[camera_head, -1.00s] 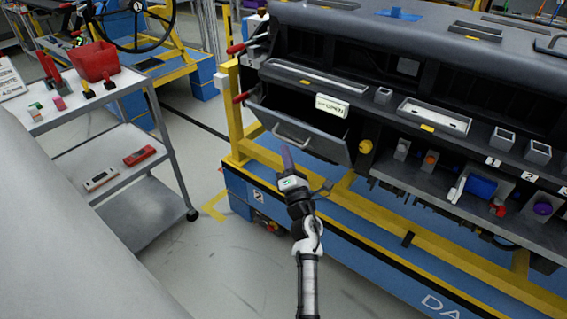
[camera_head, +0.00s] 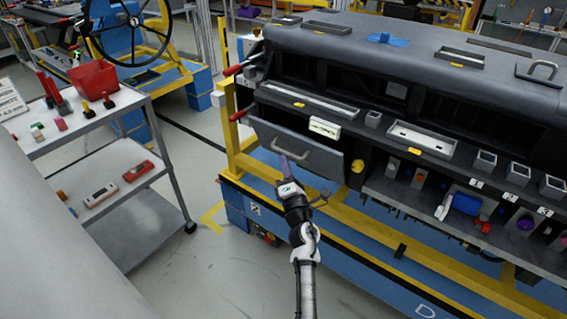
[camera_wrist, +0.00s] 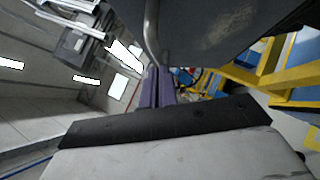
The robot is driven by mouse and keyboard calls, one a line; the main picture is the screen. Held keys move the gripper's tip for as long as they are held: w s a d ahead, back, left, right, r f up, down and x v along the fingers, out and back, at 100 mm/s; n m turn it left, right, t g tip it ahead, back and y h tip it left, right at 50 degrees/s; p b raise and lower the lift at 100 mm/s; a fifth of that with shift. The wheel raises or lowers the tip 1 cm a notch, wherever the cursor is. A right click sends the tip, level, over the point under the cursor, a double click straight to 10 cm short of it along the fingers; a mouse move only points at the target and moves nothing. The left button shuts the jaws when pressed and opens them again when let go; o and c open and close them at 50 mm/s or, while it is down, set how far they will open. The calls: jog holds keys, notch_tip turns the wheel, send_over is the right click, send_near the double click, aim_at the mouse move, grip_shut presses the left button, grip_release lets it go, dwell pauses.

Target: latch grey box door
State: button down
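The grey box door (camera_head: 322,157) is a flat panel with a curved metal handle (camera_head: 290,147), at the left end of the dashboard module. It stands steeply tilted and covers most of its opening. My gripper (camera_head: 283,160) is at the door's lower left part, by the handle. In the wrist view its purple fingers (camera_wrist: 157,86) lie side by side and look shut. The handle (camera_wrist: 151,32) and the door's dark face (camera_wrist: 215,30) are just beyond the fingertips. Whether the fingers touch the door or handle is hard to tell.
A white label box (camera_head: 324,127) sits on the ledge above the door, and a yellow knob (camera_head: 357,166) is at its right. A yellow frame (camera_head: 232,140) borders the module. A grey cart (camera_head: 150,215) with tools stands left, with open floor between.

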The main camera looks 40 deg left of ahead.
aim_at(290, 155)
jog(key=shift+w+r+p, duration=0.6)
jog(key=shift+w+r, duration=0.35)
jog(key=shift+r, duration=0.3)
jog(key=shift+w+r+p, duration=0.35)
jog(key=shift+w+r, duration=0.35)
jog(key=shift+w, duration=0.3)
jog(key=shift+f, duration=0.1)
